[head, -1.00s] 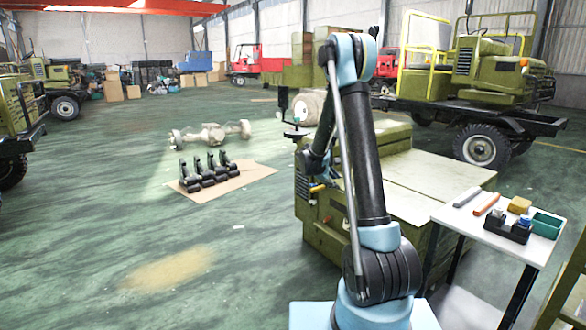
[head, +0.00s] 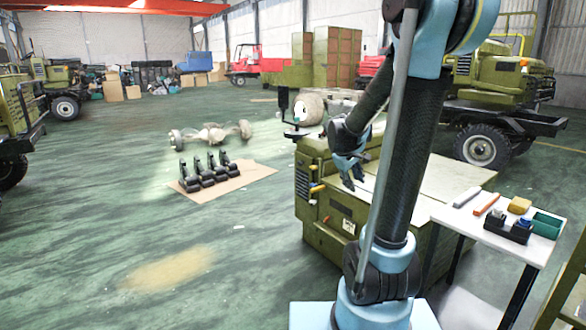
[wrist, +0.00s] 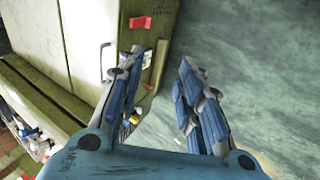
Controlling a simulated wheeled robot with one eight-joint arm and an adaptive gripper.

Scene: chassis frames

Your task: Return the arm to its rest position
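My arm rises at the right of centre in the head view, its elbow at the top edge and its forearm sloping down to the left. Behind the fingers are the cabinet's side and the green floor. I cannot tell how far the fingertips are from the cabinet.
A white table (head: 491,233) with a teal bin (head: 546,225) and small tools stands right of my arm. The floor at left front is clear.

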